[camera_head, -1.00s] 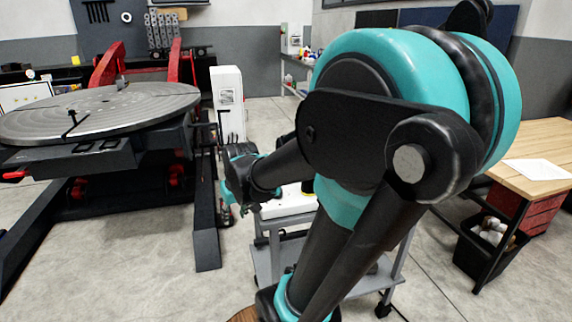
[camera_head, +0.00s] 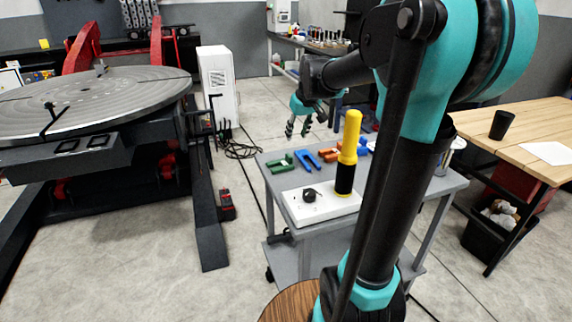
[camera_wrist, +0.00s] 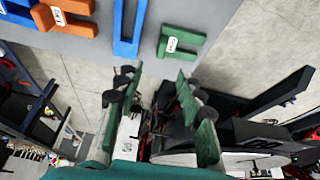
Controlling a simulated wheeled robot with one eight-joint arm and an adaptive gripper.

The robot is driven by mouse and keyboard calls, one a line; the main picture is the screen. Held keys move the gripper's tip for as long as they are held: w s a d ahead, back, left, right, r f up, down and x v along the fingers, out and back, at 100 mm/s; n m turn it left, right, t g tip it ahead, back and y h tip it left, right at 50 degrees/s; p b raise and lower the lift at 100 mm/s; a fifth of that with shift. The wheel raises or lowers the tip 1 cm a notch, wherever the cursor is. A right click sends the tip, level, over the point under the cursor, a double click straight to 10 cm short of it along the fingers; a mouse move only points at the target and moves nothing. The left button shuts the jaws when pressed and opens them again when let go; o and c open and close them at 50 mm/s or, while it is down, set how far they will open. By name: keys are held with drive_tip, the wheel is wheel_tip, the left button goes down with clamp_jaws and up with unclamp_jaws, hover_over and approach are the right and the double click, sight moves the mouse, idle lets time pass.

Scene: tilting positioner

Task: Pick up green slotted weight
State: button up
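The green slotted weight (camera_head: 280,163) lies flat near the left corner of the grey cart top. In the wrist view the green weight (camera_wrist: 184,40) shows at the top, a U-shaped piece with a small white label, just beyond the fingertips. My gripper (camera_head: 308,127) is above the cart's back edge, behind and to the right of the green weight. In the wrist view my gripper (camera_wrist: 160,78) has its two green-padded fingers spread apart with nothing between them. It is apart from the weight.
Blue (camera_head: 307,160) and orange (camera_head: 329,154) slotted weights lie right of the green one on the cart (camera_head: 264,160). A white board (camera_head: 325,208) carries a black knob and an upright yellow-and-black cylinder (camera_head: 350,140). The positioner's round table (camera_head: 110,92) stands left; a wooden bench (camera_head: 540,150) right.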

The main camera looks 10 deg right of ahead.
sight(290, 155)
drive_tip(key=x, duration=1.2)
drive_tip(key=shift+w+a+f, duration=0.1)
drive_tip(key=shift+a+f, duration=0.15)
drive_tip(key=shift+f, duration=0.05)
clamp_jaws()
